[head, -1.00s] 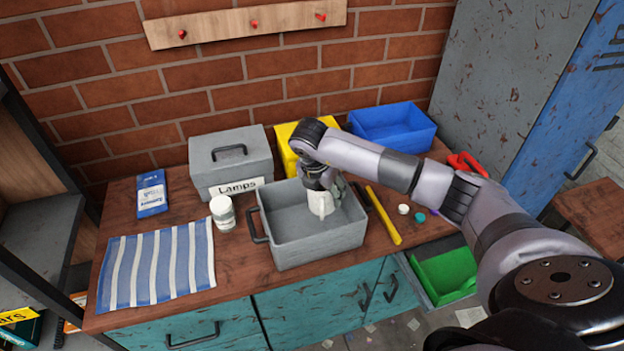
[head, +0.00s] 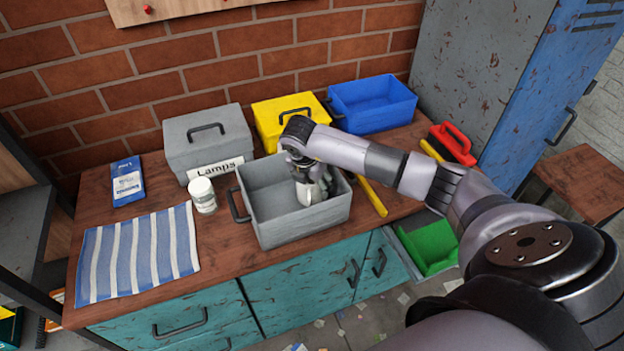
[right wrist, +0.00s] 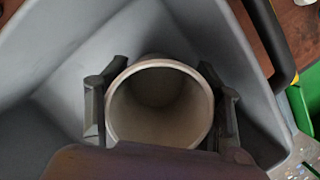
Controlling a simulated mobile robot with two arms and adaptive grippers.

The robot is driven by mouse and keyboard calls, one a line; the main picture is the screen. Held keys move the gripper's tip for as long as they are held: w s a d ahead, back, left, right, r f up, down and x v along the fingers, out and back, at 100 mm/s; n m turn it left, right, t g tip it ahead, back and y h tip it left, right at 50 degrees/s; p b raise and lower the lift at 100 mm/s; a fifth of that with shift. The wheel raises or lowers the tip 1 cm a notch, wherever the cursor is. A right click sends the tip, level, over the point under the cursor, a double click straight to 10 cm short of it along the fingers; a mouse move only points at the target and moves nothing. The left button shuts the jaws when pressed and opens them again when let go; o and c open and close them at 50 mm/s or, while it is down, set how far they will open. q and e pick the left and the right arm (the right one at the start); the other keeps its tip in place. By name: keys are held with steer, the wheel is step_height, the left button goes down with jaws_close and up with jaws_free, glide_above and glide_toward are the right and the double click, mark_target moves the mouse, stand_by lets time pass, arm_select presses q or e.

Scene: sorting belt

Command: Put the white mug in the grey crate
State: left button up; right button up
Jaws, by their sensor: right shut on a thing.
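The white mug (head: 306,196) is inside the grey crate (head: 305,226), toward its right side. My right gripper (head: 312,184) reaches down into the crate and is shut on the mug. In the right wrist view the mug (right wrist: 158,105) shows its open, empty mouth, with a finger on each side of it. The crate's grey inner walls surround it there. I cannot tell whether the mug touches the crate floor. My left gripper is not in view.
A yellow bar (head: 371,196) and red-handled brush (head: 455,142) are right.

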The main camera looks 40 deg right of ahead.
steer(key=shift+f+b, duration=0.55)
steer(key=shift+f, duration=0.3)
steer(key=shift+c, duration=0.2)
steer(key=o, duration=1.6)
steer(key=shift+r, duration=0.1)
steer(key=v, duration=1.2)
steer(key=shift+a, duration=0.1)
